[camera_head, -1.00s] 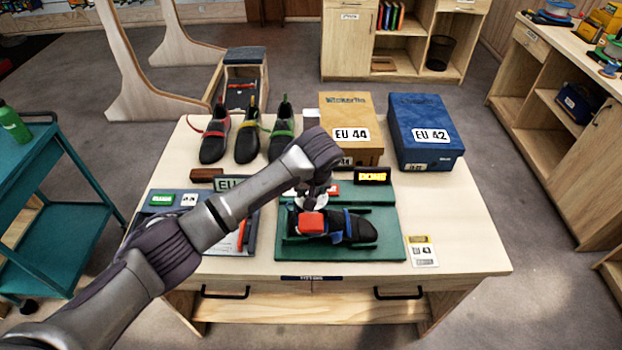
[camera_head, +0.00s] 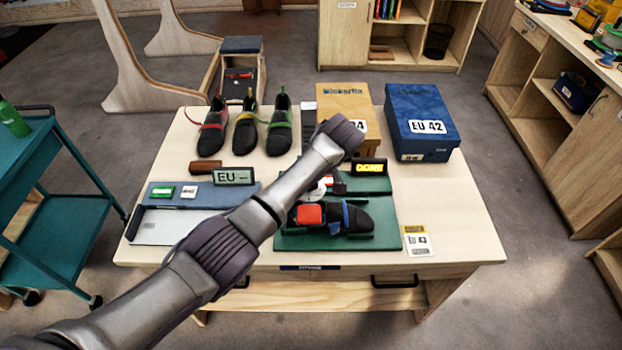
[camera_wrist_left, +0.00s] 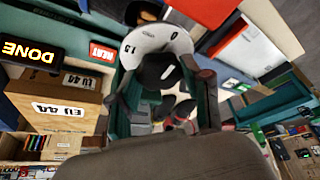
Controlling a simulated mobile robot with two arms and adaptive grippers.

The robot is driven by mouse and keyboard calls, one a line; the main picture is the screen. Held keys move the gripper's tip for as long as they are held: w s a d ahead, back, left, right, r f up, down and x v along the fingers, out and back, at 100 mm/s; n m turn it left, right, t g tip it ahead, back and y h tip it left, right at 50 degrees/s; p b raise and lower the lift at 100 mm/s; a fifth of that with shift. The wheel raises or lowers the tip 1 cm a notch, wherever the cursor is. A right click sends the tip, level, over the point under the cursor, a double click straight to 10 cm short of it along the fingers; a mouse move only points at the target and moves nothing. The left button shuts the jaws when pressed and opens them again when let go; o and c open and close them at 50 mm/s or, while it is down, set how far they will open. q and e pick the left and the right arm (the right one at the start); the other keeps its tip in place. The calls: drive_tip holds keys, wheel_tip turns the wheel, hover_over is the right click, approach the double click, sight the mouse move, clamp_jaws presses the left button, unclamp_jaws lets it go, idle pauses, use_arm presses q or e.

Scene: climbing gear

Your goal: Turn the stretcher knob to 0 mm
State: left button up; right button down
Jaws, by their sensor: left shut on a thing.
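The stretcher's white dial (camera_wrist_left: 150,45) shows in the left wrist view with the marks "15" and "0". Its dark round knob (camera_wrist_left: 160,72) sits at the dial's middle. My left gripper (camera_wrist_left: 160,78) has a finger on each side of the knob and is shut on it. In the head view, my left gripper (camera_head: 335,185) is at the dial (camera_head: 317,191), mostly hidden by my wrist. A dark shoe (camera_head: 348,217) with a blue strap lies on the green stretcher base (camera_head: 387,237), with a red block (camera_head: 308,215) at its left end. I cannot read the pointer's setting.
A "DONE" display (camera_head: 370,168) is lit behind the shoe, near a red "HEAT" label (camera_wrist_left: 102,52). Shoe boxes (camera_head: 422,125) and several shoes (camera_head: 246,132) stand at the back. A foot-measuring device (camera_head: 165,226) lies left. The table's right side is mostly clear.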

use_arm(q)
drive_tip(key=shift+f, duration=0.1)
idle(0.3)
drive_tip(key=o, duration=1.2)
drive_tip(key=shift+c, duration=0.2)
drive_tip(key=v, duration=1.2)
